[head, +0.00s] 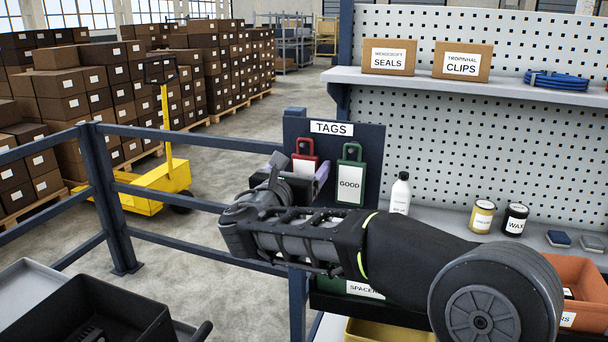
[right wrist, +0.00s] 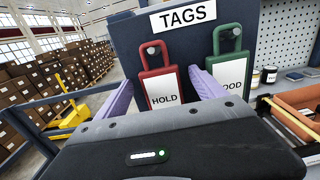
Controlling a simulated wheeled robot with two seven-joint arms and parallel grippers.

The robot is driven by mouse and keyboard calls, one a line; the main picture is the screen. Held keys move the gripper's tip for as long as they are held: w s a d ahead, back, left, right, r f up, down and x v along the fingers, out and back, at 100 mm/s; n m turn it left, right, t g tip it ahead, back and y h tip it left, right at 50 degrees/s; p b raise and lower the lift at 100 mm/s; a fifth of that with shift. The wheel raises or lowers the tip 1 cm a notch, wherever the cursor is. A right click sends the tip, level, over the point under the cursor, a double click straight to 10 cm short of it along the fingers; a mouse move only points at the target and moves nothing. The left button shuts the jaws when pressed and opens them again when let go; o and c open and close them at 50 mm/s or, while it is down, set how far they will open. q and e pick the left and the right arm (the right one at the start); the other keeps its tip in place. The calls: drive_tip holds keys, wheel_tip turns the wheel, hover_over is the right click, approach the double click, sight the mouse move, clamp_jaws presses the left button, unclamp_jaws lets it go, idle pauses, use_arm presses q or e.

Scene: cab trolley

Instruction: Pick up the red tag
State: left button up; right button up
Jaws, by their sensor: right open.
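The red tag (head: 304,158) hangs on the dark blue TAGS board, partly hidden behind my right gripper in the head view. In the right wrist view the red tag (right wrist: 160,82) hangs from a peg by its loop and its white label reads HOLD. A green tag (head: 350,172) with a GOOD label hangs to its right. My right gripper (head: 295,182) is open in front of the board. In the right wrist view its two purple fingers stand left and right of the red tag's lower part, the right one overlapping the green tag (right wrist: 231,72). Contact cannot be told. My left gripper is not in view.
The TAGS board (head: 369,140) stands at the end of a blue railing (head: 190,138). To the right a white bottle (head: 400,194) and tins (head: 482,216) stand before a pegboard. An orange bin (head: 580,280) is at lower right, a black tray (head: 100,322) at lower left.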

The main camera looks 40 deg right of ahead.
drive_tip(key=c, duration=1.5)
drive_tip(key=shift+o, duration=0.2)
drive_tip(key=shift+r, duration=0.2)
